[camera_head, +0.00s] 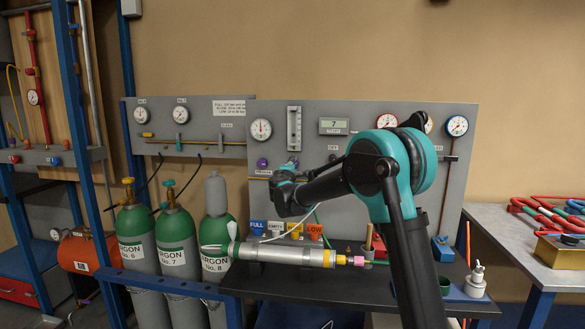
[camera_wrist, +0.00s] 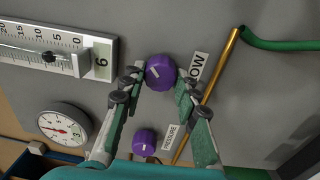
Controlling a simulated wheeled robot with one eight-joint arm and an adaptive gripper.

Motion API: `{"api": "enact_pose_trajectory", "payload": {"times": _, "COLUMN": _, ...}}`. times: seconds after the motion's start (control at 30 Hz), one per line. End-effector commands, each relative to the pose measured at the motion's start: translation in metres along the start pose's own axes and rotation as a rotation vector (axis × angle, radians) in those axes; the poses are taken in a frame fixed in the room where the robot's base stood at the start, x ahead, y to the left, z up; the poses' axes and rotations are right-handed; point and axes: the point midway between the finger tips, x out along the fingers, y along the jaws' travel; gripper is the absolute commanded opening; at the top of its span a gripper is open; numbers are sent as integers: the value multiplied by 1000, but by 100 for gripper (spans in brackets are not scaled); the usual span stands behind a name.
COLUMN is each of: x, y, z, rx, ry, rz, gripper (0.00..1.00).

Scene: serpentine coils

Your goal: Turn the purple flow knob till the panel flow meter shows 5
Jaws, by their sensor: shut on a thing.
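The purple flow knob (camera_wrist: 160,72) sits on the grey panel beside a label ending in "OW" in the wrist view, with a pale pointer line. My gripper (camera_wrist: 161,80) is shut on it, one fingertip at each side. In the head view my gripper (camera_head: 290,172) is at the panel and largely hides this knob. The panel flow meter (camera_wrist: 62,47) is a white-framed scale tube in the wrist view. Its dark ball sits between the 10 and 5 marks. It also shows upright in the head view (camera_head: 294,128).
A second purple knob, marked PRESSURE (camera_wrist: 145,142), is close to my fingers. A round gauge (camera_wrist: 64,125) and a brass pipe (camera_wrist: 220,80) flank them. A digital display (camera_head: 334,126) reads 7. A metal cylinder (camera_head: 285,254) lies on the dark bench below.

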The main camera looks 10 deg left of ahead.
Motion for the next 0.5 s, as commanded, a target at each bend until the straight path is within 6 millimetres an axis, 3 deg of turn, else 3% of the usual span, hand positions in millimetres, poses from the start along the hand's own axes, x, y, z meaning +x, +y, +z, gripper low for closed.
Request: {"api": "enact_pose_trajectory", "payload": {"times": 0.5, "x": -1, "y": -1, "z": 0, "rx": -100, "ry": 5, "rz": -2, "gripper": 2}}
